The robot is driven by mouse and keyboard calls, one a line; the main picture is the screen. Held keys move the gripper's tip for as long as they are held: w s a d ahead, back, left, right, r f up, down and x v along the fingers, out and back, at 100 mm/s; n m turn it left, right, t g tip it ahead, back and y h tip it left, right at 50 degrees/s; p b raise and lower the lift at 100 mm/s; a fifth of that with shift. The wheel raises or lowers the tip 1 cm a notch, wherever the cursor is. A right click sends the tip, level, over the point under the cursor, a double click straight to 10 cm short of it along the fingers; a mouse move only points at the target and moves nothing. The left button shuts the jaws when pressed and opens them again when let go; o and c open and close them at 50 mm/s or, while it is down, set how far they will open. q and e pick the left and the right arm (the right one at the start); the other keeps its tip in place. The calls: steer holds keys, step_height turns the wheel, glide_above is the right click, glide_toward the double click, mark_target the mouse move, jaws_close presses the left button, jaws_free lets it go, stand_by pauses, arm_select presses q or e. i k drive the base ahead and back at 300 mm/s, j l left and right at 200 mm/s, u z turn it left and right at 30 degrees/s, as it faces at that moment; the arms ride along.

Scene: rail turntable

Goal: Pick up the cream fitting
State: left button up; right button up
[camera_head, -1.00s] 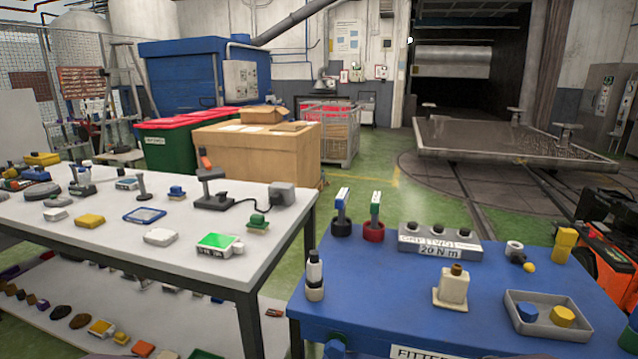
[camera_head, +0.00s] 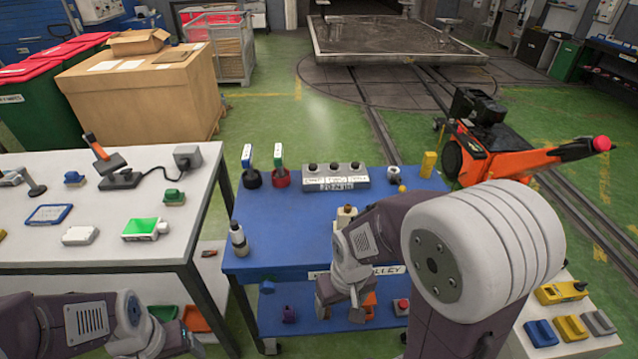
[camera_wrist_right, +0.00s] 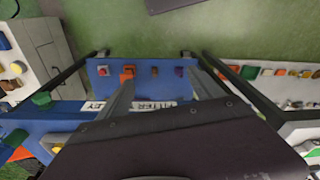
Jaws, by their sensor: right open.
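The cream fitting (camera_head: 345,215) stands on the blue trolley top, a pale block with a brown top. In the head view my right arm hides most of it. My right gripper (camera_head: 340,308) is open and empty, pointing down at the trolley's front edge, nearer to me than the fitting. In the right wrist view its two fingers (camera_wrist_right: 163,95) are apart with nothing between them, above the trolley's front and lower shelf. I cannot make out the fitting there.
On the trolley stand a dark-capped bottle (camera_head: 239,238), two marked tools in black and red holders, a grey torque block (camera_head: 335,176) and a yellow block (camera_head: 428,164). A white bench (camera_head: 110,240) stands to the left. An orange machine (camera_head: 510,160) is beyond at right.

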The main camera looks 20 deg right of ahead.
mark_target(344, 213)
steer(key=i+z, duration=0.1)
steer(key=z, duration=0.3)
steer(key=i+z, duration=0.1)
steer(key=z, duration=0.35)
steer(key=i+z, duration=0.1)
steer(key=z, duration=0.3)
steer(key=j+z, duration=0.1)
steer(key=z, duration=0.3)
